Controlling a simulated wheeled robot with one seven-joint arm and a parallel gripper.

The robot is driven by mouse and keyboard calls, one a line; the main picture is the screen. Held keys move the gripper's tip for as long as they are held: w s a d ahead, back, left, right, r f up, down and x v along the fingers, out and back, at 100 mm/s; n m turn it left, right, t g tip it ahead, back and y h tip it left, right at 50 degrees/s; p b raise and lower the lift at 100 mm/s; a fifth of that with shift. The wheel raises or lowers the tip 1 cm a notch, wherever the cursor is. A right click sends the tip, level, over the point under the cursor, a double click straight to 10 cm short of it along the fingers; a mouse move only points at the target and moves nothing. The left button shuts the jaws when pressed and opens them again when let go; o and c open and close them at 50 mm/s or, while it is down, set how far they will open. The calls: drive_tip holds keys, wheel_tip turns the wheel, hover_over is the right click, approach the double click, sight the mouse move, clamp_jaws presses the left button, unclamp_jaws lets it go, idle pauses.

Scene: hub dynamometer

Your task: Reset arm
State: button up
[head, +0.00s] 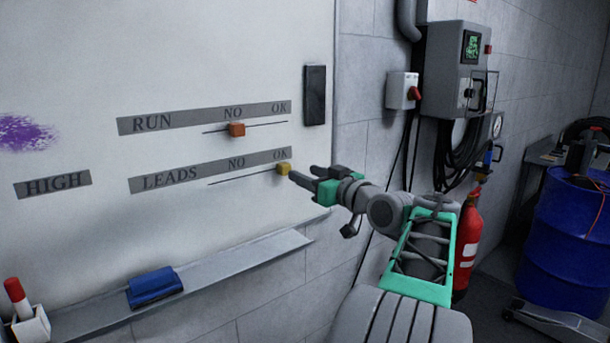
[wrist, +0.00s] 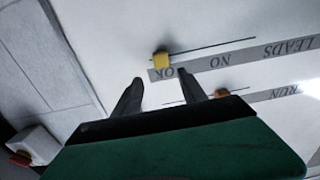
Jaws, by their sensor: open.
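My gripper (head: 303,178) is open and empty in front of the whiteboard (head: 75,75), just right of the yellow slider knob (head: 284,169). In the wrist view the two fingers of my gripper (wrist: 160,88) point toward the board, and the yellow knob (wrist: 161,60) lies beyond the fingertips. The yellow knob is at the right end of the LEADS line, by OK. Whether a finger touches it I cannot tell.
A tray ledge (head: 230,265) below the board holds a blue eraser (head: 154,287) and a white cup with a red marker (head: 30,322). A grey wall box (head: 458,70), a red extinguisher (head: 467,245) and a blue drum (head: 565,235) stand to the right.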

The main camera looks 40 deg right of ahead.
drive_tip(key=s+d+f+m+g, duration=0.15)
drive_tip(key=s+f+g, duration=0.25)
drive_tip(key=f, duration=0.5)
drive_tip(key=s+d+f+m+g+h, duration=0.1)
drive_tip(key=s+f+m+g, duration=0.3)
drive_tip(key=f, duration=0.6)
drive_tip(key=s+d+f+m+g, duration=0.1)
drive_tip(key=s+f+m+g, duration=0.15)
drive_tip(key=s+f, duration=0.45)
drive_tip(key=s+a+f+n+g+y+p, duration=0.1)
drive_tip(key=s+a+f+g, duration=0.25)
drive_tip(key=a, duration=0.65)
drive_tip(key=s+a+f+g+p, duration=0.1)
drive_tip(key=s+a+f+g, duration=0.3)
drive_tip(key=a, duration=0.6)
drive_tip(key=w+a+r+n+t, duration=0.1)
drive_tip(key=w+a+r+n, duration=0.1)
drive_tip(key=a, duration=0.4)
drive_tip(key=w+a+r+n+t+p, duration=0.1)
drive_tip(key=w+a+r+n, duration=0.1)
drive_tip(key=a, duration=0.4)
drive_tip(key=w+a+r+n+t+y+p, duration=0.1)
drive_tip(key=a+r+n, duration=0.1)
drive_tip(key=a, duration=0.4)
drive_tip(key=shift+w+a+n, duration=0.25)
drive_tip(key=shift+w+n, duration=0.15)
drive_tip(key=shift+n, duration=0.5)
